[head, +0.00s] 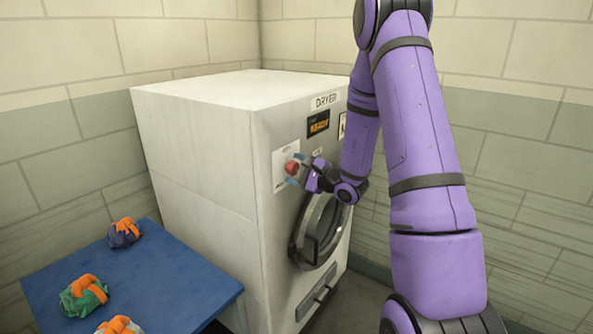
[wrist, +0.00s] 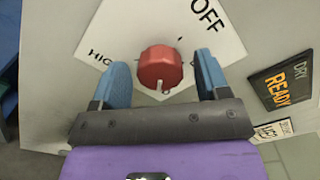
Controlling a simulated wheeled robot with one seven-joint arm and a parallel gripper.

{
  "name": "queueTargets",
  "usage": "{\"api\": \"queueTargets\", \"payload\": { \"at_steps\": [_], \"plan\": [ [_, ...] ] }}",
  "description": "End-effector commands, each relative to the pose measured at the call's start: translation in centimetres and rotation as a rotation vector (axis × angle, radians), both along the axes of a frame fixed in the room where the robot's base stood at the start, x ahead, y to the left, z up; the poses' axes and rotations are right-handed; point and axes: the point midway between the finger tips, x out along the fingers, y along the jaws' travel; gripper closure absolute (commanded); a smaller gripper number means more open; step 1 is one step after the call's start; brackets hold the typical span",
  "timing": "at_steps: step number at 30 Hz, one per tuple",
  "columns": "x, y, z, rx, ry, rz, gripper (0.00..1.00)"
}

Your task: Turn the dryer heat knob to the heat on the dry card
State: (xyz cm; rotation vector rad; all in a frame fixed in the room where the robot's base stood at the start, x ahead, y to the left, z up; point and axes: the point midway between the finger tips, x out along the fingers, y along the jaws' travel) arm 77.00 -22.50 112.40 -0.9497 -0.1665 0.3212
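The red heat knob (head: 291,168) is on a white dial plate (head: 280,183) on the dryer's front (head: 265,225). In the wrist view the knob (wrist: 160,66) has a pale pointer at its lower edge. "OFF" is printed at upper right on the plate (wrist: 150,20), and part of "HIGH" shows at left; other markings are hidden. My gripper (head: 299,170) is at the knob. Its blue fingers are open, one on each side, with gaps to the knob in the wrist view. A white card (head: 342,125), possibly the dry card, is partly behind my arm; its text is unreadable.
The round dryer door (head: 318,232) is under the knob.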

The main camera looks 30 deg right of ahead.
Motion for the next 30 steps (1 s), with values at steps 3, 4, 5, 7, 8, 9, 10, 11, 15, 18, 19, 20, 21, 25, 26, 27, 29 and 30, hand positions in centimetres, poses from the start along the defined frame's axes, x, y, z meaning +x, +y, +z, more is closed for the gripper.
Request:
{"api": "queueTargets", "payload": {
  "at_steps": [3, 4, 5, 7, 8, 9, 10, 11, 15, 18, 19, 20, 21, 25, 26, 27, 29, 30],
  "plan": [
    [0.0, 0.0, 0.0, 0.000, 0.000, 0.000, 0.31],
    [0.0, 0.0, 0.0, 0.000, 0.000, 0.000, 0.31],
    [0.0, 0.0, 0.0, 0.000, 0.000, 0.000, 0.31],
    [-0.2, -0.1, 0.0, 0.000, 0.000, 0.000, 0.31],
    [-0.3, -0.2, 0.0, 0.000, 0.000, -0.001, 0.31],
    [-0.6, -0.3, 0.0, 0.000, 0.000, -0.002, 0.31],
    [-0.9, -0.4, 0.0, 0.000, 0.000, -0.002, 0.31],
    [-1.2, -0.5, 0.0, 0.000, 0.000, -0.002, 0.31],
    [-3.5, -1.4, 0.0, 0.000, 0.002, -0.004, 0.31],
    [-5.4, -2.0, 0.0, 0.001, 0.001, -0.003, 0.31],
    [-5.9, -2.2, 0.0, 0.000, 0.002, -0.004, 0.31],
    [-6.4, -2.4, 0.0, -0.001, 0.001, -0.004, 0.31],
    [-7.0, -2.7, 0.0, 0.000, 0.001, -0.003, 0.31],
    [-8.8, -3.3, 0.0, 0.000, 0.000, -0.002, 0.31],
    [-9.0, -3.4, 0.0, 0.000, 0.000, -0.002, 0.31],
    [-9.4, -3.5, 0.0, 0.000, 0.000, -0.001, 0.31],
    [-9.8, -3.6, 0.0, 0.001, 0.001, -0.002, 0.31],
    [-10.0, -3.7, 0.0, 0.001, 0.001, -0.002, 0.31]
  ]
}}
